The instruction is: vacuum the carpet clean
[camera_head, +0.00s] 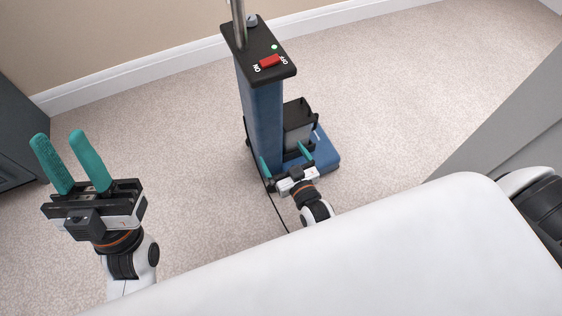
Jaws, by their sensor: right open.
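A blue upright vacuum (263,118) stands on the beige carpet (390,95) in the middle of the head view. A metal tube rises from the top and leaves the picture. My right gripper (285,158) is open, low in front of the vacuum's body and base, its teal fingers pointing at them; I cannot tell whether they touch. My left gripper (58,139) is open and empty, raised at the left, well apart from the vacuum.
A beige wall with a white baseboard (150,77) runs behind the vacuum. A dark cabinet (18,130) stands at the left edge and a grey surface (515,115) at the right. A thin dark cord (274,207) hangs near my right gripper. Carpet is clear on both sides.

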